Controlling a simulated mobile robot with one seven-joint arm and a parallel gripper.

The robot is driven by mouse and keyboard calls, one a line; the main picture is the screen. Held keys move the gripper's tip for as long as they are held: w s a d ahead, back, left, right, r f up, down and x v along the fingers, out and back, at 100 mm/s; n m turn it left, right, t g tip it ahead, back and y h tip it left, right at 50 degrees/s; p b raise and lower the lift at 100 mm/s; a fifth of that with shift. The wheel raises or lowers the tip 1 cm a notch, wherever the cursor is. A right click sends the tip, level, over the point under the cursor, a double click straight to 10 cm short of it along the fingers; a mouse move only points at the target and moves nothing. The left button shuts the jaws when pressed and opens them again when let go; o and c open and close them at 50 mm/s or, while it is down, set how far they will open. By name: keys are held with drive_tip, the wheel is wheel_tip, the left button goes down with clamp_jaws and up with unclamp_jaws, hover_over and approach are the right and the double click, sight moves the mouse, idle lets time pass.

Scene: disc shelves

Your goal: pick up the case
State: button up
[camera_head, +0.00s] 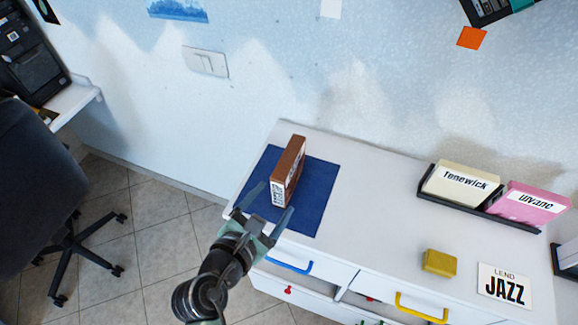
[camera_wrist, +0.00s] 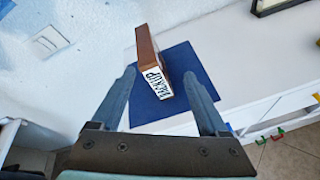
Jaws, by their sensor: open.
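A brown case (camera_head: 288,171) stands upright on a dark blue mat (camera_head: 318,185) at the left end of the white dresser top. A white label runs along its edge; in the wrist view the case (camera_wrist: 147,50) shows a label that seems to read "BACKUP". My gripper (camera_head: 269,203) is open and empty at the front of the mat. Its two fingers point toward the case, one on either side of its near end in the picture. In the wrist view, the case is ahead between the fingertips (camera_wrist: 160,80). I cannot tell whether either finger touches it.
A black rack (camera_head: 458,209) at the right holds a cream case marked "Tenewick" (camera_head: 461,184) and a pink case (camera_head: 533,203). A yellow block (camera_head: 440,262) and a "LEND JAZZ" card (camera_head: 504,287) lie in front. The dresser's middle is clear. A drawer below looks partly open.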

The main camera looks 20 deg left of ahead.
sight(278, 195)
drive_tip(key=s+a+f+n, duration=0.2)
drive_tip(key=s+f+n, duration=0.1)
drive_tip(key=f+n, duration=0.15)
drive_tip(key=shift+n+y, duration=0.3)
drive_tip(key=shift+n, duration=0.25)
drive_tip(key=x, duration=0.7)
drive_tip(key=shift+d+r, duration=0.1)
drive_tip(key=shift+r, duration=0.15)
drive_tip(key=shift+f+b+x, duration=0.1)
drive_tip(key=shift+b+x, duration=0.15)
drive_tip(key=shift+x, duration=1.05)
drive_tip(key=shift+f+b+x, duration=0.15)
drive_tip(key=shift+b+x, duration=0.05)
drive_tip(key=shift+x, duration=1.15)
drive_tip(key=shift+s, duration=0.1)
clamp_jaws()
